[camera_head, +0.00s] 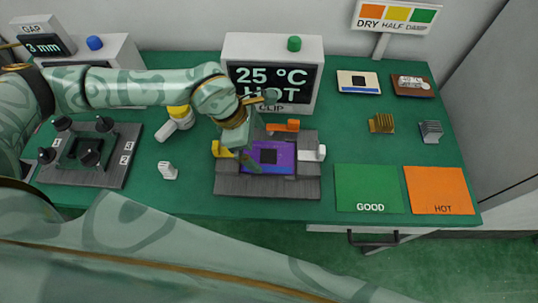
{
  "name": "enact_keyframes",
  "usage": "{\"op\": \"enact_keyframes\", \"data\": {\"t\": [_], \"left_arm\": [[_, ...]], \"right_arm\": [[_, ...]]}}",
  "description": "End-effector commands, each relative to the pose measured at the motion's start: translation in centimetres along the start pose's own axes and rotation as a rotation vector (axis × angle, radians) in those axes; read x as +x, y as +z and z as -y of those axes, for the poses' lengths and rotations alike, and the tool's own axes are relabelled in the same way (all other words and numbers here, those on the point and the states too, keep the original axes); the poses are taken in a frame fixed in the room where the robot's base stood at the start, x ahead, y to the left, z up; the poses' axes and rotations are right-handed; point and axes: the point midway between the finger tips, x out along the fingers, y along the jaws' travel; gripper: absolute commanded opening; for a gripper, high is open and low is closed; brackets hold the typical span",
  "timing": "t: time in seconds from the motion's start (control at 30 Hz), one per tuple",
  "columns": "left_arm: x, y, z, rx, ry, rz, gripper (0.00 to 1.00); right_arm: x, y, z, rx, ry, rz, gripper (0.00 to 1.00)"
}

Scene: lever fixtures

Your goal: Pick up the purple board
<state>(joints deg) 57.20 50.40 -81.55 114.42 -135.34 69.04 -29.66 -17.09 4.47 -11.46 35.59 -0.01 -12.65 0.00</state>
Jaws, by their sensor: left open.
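The purple board (273,155) lies flat in a grey fixture (268,187) near the middle of the green table. A dark square chip shows on it. A yellow clamp (222,150) is at the fixture's left, a white one (321,153) at its right and an orange lever (283,126) behind. My left gripper (249,159) is open, pointing down over the board's left part and hiding some of it. I cannot tell whether its fingers touch the board. My right gripper is not in view.
A display reading 25 °C HOT (273,75) stands behind the fixture. A second fixture with black knobs (90,157) is at left. Green GOOD (368,188) and orange HOT (438,190) mats lie at right. Small boards and heatsinks (382,123) are at back right.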

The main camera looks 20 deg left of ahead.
Motion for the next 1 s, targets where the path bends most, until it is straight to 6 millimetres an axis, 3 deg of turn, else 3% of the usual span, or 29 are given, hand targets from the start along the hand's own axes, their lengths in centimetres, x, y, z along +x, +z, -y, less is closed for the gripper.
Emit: {"op": "enact_keyframes", "data": {"t": [0.3, 0.57, 0.7, 0.73, 1.0], "left_arm": [[4.6, 0.5, 0.2, 0.001, -0.003, 0.000, 1.00], [5.0, 0.6, 0.2, 0.001, 0.000, 0.001, 1.00], [5.0, 0.6, 0.2, 0.001, 0.000, 0.001, 0.61], [5.0, 0.6, 0.2, 0.001, 0.000, 0.001, 0.57], [4.9, 0.6, 0.2, 0.001, 0.000, 0.001, 0.57]], "right_arm": [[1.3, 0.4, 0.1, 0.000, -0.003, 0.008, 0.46], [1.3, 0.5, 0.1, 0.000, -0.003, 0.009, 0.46], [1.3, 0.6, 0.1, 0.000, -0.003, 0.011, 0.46], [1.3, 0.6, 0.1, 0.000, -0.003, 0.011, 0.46], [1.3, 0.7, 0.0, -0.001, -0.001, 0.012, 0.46]]}}
